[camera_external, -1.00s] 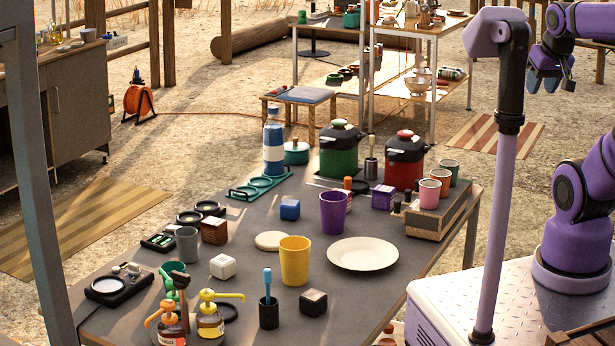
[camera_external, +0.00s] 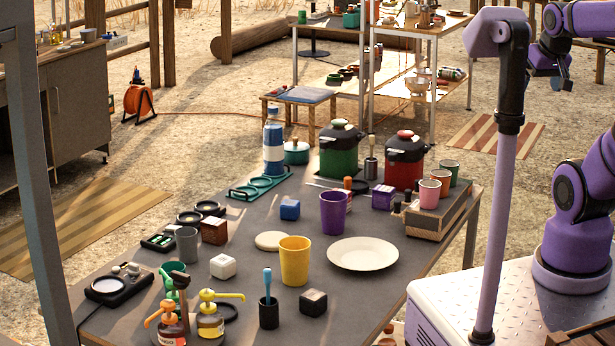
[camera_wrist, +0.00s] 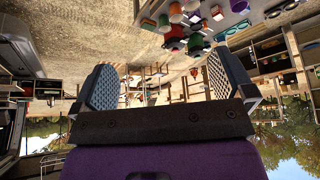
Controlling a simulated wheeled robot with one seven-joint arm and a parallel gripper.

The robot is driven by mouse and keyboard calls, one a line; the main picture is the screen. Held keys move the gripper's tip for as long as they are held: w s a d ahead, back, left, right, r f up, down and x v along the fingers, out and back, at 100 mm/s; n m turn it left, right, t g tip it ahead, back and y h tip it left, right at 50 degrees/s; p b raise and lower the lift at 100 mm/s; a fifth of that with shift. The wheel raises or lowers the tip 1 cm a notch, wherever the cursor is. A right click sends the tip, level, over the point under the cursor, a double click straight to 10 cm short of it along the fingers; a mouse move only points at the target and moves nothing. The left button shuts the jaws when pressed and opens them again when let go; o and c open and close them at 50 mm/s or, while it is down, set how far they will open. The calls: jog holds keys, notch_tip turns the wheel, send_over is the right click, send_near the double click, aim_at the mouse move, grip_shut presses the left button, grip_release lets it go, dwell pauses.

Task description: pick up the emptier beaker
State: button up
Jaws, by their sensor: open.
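A yellow beaker (camera_external: 294,262) stands upright near the middle of the dark table. A purple beaker (camera_external: 333,213) stands upright behind and to the right of it. A grey cup (camera_external: 187,246) stands at the left. I cannot tell how full any of them is. My gripper (camera_external: 562,80) is at the top right, well away from the table and the beakers. In the wrist view my gripper (camera_wrist: 163,88) is open, with nothing between its two pads. That view is upside down, and the table things look small at its top.
A white plate (camera_external: 363,254) lies right of the yellow beaker. Black block (camera_external: 313,302), white block (camera_external: 223,266) and pen cup (camera_external: 268,313) stand near it. Green (camera_external: 341,150) and red (camera_external: 405,163) urns stand at the back. Small cups sit on a wooden box (camera_external: 436,220) at the right.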

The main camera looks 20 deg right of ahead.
jog(key=w+a+f+n+t, duration=0.1)
jog(key=w+a+f, duration=0.1)
jog(key=w, duration=0.6)
jog(key=w+a+f+n+t, duration=0.1)
jog(key=w+a+f, duration=0.1)
jog(key=w, duration=0.6)
jog(key=n+t+y, duration=0.3)
jog(key=n+y, duration=0.2)
jog(key=y, duration=0.2)
send_over(336, 196)
jog(key=s+d, duration=0.4)
jog(key=s, duration=0.7)
notch_tip(336, 196, down, 31)
jog(key=x, duration=1)
jog(key=shift+w+a, duration=0.15)
jog(key=shift+c, duration=0.2)
jog(key=c, duration=1.1)
jog(key=shift+r, duration=0.1)
